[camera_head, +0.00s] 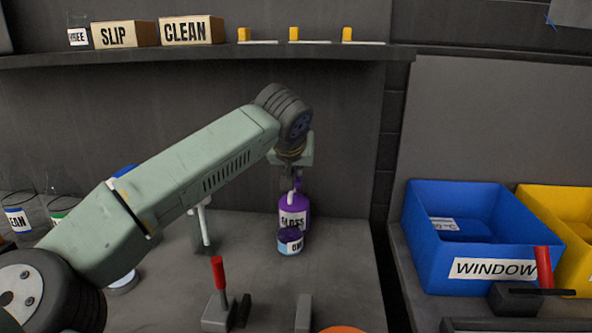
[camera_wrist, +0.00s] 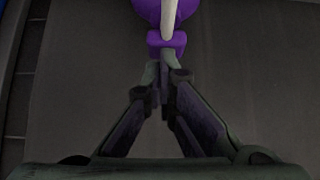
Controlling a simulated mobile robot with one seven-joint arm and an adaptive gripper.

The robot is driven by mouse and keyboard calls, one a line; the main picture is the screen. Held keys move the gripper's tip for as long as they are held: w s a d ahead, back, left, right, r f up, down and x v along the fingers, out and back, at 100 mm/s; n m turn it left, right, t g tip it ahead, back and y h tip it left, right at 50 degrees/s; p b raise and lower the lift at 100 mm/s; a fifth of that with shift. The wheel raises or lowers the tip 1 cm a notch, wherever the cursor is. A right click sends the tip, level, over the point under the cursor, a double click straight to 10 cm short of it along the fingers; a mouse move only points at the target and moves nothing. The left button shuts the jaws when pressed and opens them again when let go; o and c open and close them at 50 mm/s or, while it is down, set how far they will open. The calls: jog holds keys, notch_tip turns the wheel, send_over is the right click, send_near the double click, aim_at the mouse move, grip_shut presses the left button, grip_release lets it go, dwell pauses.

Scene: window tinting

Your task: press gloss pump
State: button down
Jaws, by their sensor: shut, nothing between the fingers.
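The purple gloss pump bottle (camera_head: 294,212) stands upright on the grey bench, its label reading GLOSS. In the wrist view its purple pump head (camera_wrist: 168,43) and pale nozzle (camera_wrist: 173,20) show at the top centre. My gripper (camera_wrist: 164,74) is shut and empty, its fingertips just below the pump head in that picture. In the head view my gripper (camera_head: 289,172) points down at the top of the bottle. I cannot tell whether the fingertips touch the pump. A small labelled cup (camera_head: 290,242) with purple in it stands in front of the bottle, partly covering it.
A red-handled tool (camera_head: 218,275) stands on the bench in front. Blue (camera_head: 430,265) and yellow (camera_head: 578,265) bins are at the right. A shelf (camera_head: 210,54) with SLIP and CLEAN boxes runs behind. The bench right of the bottle is clear.

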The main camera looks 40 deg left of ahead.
jog(key=v, duration=0.6)
jog(key=shift+s+r, duration=0.15)
jog(key=shift+r, duration=0.1)
jog(key=shift+d, duration=0.1)
jog(key=shift+f, duration=0.1)
